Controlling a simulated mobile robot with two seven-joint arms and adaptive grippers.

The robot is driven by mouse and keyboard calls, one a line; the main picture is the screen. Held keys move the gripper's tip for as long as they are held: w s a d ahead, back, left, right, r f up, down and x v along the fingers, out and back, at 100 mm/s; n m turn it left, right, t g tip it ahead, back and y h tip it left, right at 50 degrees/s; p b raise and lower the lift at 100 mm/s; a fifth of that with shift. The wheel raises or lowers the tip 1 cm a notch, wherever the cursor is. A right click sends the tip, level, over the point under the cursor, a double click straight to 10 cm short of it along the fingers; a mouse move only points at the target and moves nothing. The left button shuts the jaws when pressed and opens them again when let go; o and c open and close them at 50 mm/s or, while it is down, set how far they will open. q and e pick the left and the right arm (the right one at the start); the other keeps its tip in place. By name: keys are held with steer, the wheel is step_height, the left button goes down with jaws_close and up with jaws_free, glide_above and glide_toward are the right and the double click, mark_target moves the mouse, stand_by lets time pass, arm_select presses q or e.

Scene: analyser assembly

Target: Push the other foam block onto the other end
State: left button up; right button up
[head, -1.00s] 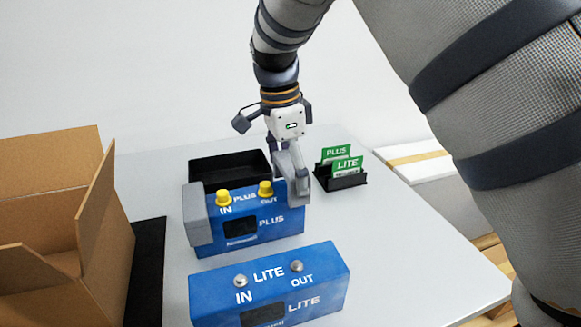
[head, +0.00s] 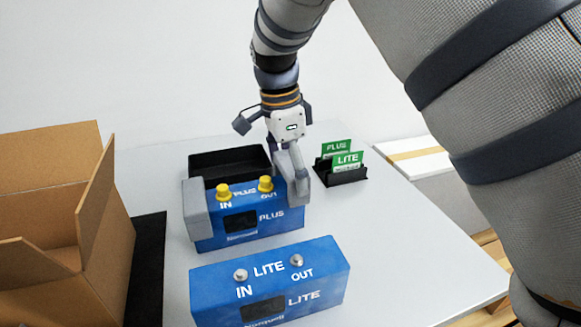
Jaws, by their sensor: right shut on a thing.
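The blue PLUS analyser (head: 268,222) stands on the table with two yellow-capped ports, IN and OUT, on top. One grey foam block (head: 196,212) is fitted over its left end. The other grey foam block (head: 301,188) is at its right end, partly hidden by my right gripper (head: 289,165). That gripper reaches down from above and is shut on this block. I cannot tell how fully the block sits over the end. My left gripper is not in view.
A blue LITE analyser (head: 270,281) stands in front, without foam. An open cardboard box (head: 105,215) is at the left, beside a black mat (head: 148,270). A black tray (head: 205,162) is behind the PLUS analyser. A card holder (head: 343,176) with green cards is at the back right.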

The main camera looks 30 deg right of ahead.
steer(key=shift+f, duration=1.3)
stand_by(0.9)
steer(key=o, duration=0.7)
steer(key=shift+r, duration=0.1)
steer(key=shift+r, duration=3.45)
